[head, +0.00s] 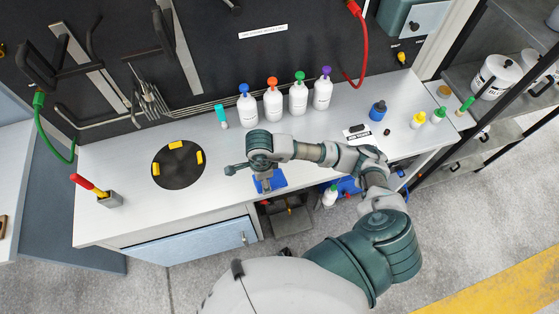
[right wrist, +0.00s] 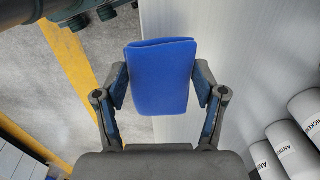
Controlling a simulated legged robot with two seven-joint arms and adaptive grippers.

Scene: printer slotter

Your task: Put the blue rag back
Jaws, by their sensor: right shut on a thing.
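The blue rag (right wrist: 160,78) is a folded, flat blue pad. In the right wrist view it stands between the two fingers of my right gripper (right wrist: 160,92), which is shut on its sides. In the head view the rag (head: 279,180) is at the front edge of the white worktop (head: 225,180), partly hidden by my right gripper (head: 266,184). I cannot tell whether the rag touches the worktop. My left gripper is in neither view.
Several white bottles with coloured caps (head: 272,105) stand at the back of the worktop. A black disc with yellow blocks (head: 178,165) lies to the left. A blue pot (head: 378,111) and small bottles (head: 418,120) stand right. Blue items (head: 349,186) sit below the worktop.

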